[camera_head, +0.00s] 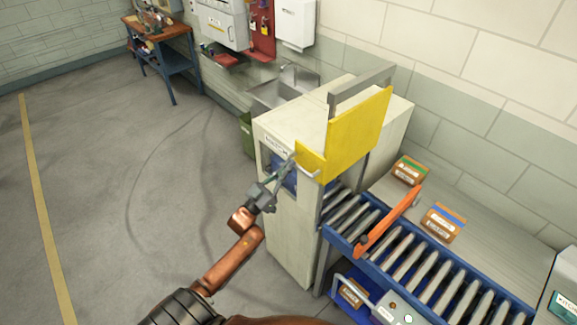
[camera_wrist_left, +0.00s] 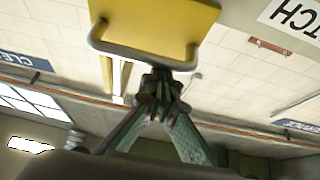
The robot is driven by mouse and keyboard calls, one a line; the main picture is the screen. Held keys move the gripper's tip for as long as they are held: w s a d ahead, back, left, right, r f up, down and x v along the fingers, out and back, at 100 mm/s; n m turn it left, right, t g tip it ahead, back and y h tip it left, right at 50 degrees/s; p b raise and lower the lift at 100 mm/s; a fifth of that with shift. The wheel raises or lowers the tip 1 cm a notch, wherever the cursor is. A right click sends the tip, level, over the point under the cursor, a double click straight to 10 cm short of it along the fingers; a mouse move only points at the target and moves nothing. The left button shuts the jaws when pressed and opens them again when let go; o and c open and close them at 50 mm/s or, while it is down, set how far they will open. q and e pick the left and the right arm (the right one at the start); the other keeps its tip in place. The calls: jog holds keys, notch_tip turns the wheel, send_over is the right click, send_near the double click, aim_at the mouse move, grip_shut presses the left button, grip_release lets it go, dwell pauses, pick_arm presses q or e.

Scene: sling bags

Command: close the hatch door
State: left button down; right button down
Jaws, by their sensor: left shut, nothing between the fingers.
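The yellow hatch door (camera_head: 350,135) stands raised and tilted above the opening of a cream machine housing (camera_head: 285,215). A thin metal handle (camera_head: 307,171) sticks out from its lower left part. My left gripper (camera_head: 291,161) is beside this handle, with its fingers closed together. In the left wrist view, the door's yellow face (camera_wrist_left: 165,22) fills the top, and its handle bar (camera_wrist_left: 135,53) crosses just above the shut fingertips (camera_wrist_left: 160,83). I cannot tell whether they touch the bar. Nothing is held. My right gripper is not in view.
A blue-framed roller conveyor (camera_head: 400,265) leads out of the housing, with an orange bar (camera_head: 388,221) across it. Open floor (camera_head: 110,190) lies to the left; a sink (camera_head: 283,88) is behind.

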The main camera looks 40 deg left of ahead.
pick_arm(q)
notch_tip(320, 180, down, 30)
jog(key=b, duration=1.9)
jog(key=shift+r, duration=0.25)
jog(key=shift+f, duration=0.1)
notch_tip(320, 180, up, 4)
jog(key=r+p, duration=0.1)
jog(key=p, duration=0.2)
jog(key=b+v, duration=0.1)
jog(key=v, duration=0.9)
jog(key=shift+s+f, duration=0.15)
jog(key=shift+s, duration=0.25)
jog(key=shift+f, duration=0.15)
